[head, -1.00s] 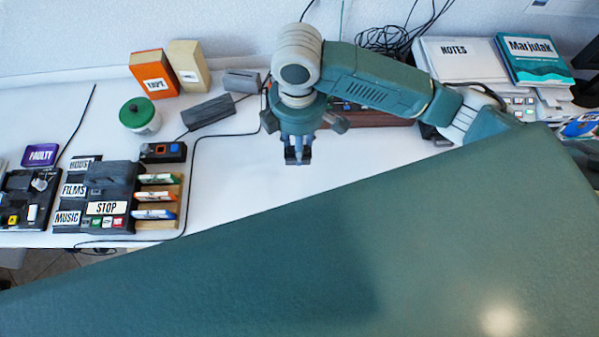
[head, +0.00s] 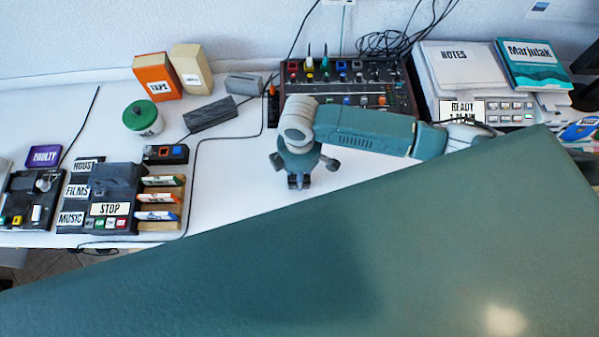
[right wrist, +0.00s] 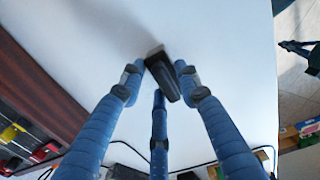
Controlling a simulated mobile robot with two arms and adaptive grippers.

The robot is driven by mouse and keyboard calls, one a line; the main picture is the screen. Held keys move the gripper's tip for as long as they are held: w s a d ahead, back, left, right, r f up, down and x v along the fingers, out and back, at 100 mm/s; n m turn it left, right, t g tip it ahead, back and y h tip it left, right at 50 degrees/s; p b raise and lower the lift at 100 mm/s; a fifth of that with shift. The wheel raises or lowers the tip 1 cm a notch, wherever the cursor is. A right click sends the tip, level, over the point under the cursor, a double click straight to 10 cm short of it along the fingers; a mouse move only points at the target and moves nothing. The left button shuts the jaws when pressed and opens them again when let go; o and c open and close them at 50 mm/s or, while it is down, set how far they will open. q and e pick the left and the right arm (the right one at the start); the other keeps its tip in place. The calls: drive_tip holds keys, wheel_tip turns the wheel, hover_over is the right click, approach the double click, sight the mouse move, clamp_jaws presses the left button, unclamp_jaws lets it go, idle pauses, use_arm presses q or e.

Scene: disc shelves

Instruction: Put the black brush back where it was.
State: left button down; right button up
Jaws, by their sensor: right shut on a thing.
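The black brush (right wrist: 162,82) shows in the right wrist view, between my fingertips, with a pale end pointing away over the white table. My right gripper (right wrist: 160,76) is shut on it. In the head view my right gripper (head: 299,182) hangs over the bare white table (head: 235,170), in front of the mixer. I cannot make out the brush in the head view. My left gripper is in neither current view.
A mixer (head: 345,85) with several knobs stands behind my right arm. A deck with cartridges (head: 160,197) and a "STOP" label is at left. A green-lidded jar (head: 141,117), dark grey block (head: 210,114) and "NOTES" binder (head: 465,62) stand farther back. Cables cross the table.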

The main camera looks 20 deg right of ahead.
drive_tip(key=shift+f, duration=0.15)
drive_tip(key=o, duration=1)
wheel_tip(320, 180, up, 12)
drive_tip(key=shift+r+b, duration=0.25)
drive_tip(key=shift+b, duration=0.2)
drive_tip(key=shift+s+f, duration=0.1)
